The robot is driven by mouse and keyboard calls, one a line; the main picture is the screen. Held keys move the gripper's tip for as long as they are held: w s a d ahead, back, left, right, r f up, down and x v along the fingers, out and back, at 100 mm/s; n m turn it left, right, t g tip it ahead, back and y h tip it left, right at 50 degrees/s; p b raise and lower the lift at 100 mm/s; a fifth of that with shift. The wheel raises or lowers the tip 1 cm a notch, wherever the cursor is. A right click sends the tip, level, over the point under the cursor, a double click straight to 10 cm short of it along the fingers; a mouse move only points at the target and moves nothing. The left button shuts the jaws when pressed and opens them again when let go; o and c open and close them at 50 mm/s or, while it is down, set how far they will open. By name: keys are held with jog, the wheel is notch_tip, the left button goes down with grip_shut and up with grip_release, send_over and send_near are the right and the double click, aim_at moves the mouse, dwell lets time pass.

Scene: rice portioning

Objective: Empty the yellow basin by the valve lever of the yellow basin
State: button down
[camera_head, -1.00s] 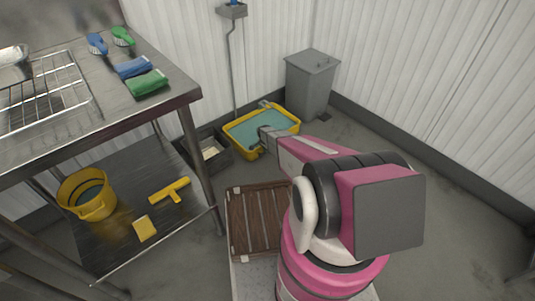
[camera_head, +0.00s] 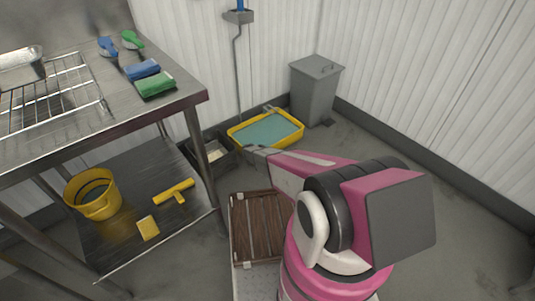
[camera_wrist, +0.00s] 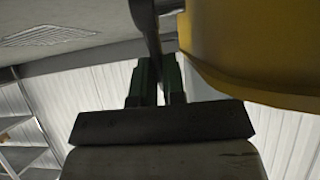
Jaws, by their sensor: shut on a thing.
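The yellow basin (camera_head: 297,122) stands on the floor by the back wall in the head view, with blue-green liquid inside. Its yellow side (camera_wrist: 262,45) fills the upper right of the wrist view. My gripper (camera_wrist: 157,80) has its green-edged fingers shut on a dark, narrow bar, the valve lever (camera_wrist: 146,22), beside the basin wall. In the head view my arm reaches to the basin's front left side, and the arm hides the fingers and the lever there.
A dark crate (camera_head: 228,158) with pale contents stands left of the basin. A grey bin (camera_head: 315,92) stands behind it. A slatted wooden rack (camera_head: 257,228) lies in front. A steel table (camera_head: 188,98) is at left, with a yellow bucket (camera_head: 97,207) on its lower shelf. Floor at right is clear.

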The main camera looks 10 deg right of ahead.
jog(key=shift+s+a+h, duration=0.15)
jog(key=shift+a+h, duration=0.1)
jog(key=shift+h, duration=0.15)
jog(key=shift+t, duration=0.3)
jog(key=c, duration=1.2)
grip_release()
jog(key=shift+r, duration=0.1)
jog(key=v, duration=1)
jog(key=shift+s+a, duration=0.15)
jog(key=shift+a, duration=0.2)
jog(key=shift+r, duration=0.15)
